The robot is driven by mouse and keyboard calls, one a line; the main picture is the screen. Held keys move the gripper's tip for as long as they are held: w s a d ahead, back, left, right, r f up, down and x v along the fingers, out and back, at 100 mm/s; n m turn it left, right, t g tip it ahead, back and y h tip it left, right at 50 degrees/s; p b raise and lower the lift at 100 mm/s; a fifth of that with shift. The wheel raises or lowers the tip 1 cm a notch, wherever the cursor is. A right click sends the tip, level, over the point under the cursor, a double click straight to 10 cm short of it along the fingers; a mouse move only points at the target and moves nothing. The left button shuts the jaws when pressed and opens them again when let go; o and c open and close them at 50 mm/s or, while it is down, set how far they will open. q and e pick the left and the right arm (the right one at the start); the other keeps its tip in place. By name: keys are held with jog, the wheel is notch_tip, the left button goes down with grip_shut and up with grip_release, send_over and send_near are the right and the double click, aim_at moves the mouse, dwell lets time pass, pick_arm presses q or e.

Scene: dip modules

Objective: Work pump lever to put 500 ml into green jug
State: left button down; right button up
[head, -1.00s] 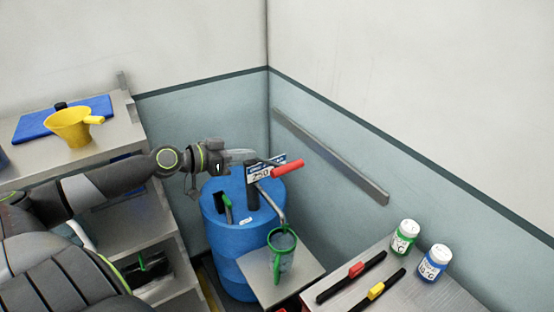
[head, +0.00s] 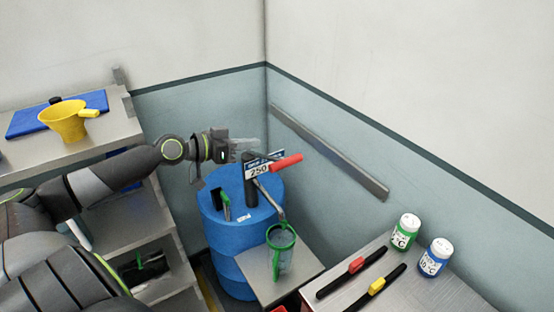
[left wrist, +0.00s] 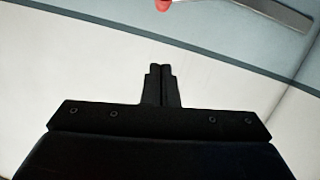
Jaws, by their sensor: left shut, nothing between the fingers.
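The green jug (head: 280,256) stands upright on a small grey shelf in front of the blue drum (head: 232,238). The pump (head: 251,187) rises from the drum top, with a sign reading 250 and a spout (head: 277,206) that bends down toward the jug. The pump lever has a red handle (head: 286,163) pointing right and slightly up. The handle's tip also shows at the top of the left wrist view (left wrist: 163,5). My left gripper (head: 256,150) is shut and empty, just left of the lever and behind the sign. My right gripper is not in view.
On the right bench are a green-labelled jar (head: 406,231), a blue-labelled jar (head: 435,261) and two black strips with red and yellow sliders. A rail (head: 330,153) runs along the wall.

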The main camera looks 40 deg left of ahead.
pick_arm(q)
jog(key=w+d+f, duration=0.1)
jog(key=w, duration=0.1)
jog(key=w+d+f+b, duration=0.1)
jog(key=w+f, duration=0.1)
jog(key=w+d+f, duration=0.1)
jog(key=w, duration=0.2)
jog(key=shift+d+f, duration=0.4)
jog(key=shift+s+f+b, duration=0.2)
jog(key=shift+f+b, duration=0.1)
jog(key=shift+f, duration=0.25)
jog(key=shift+d, duration=0.1)
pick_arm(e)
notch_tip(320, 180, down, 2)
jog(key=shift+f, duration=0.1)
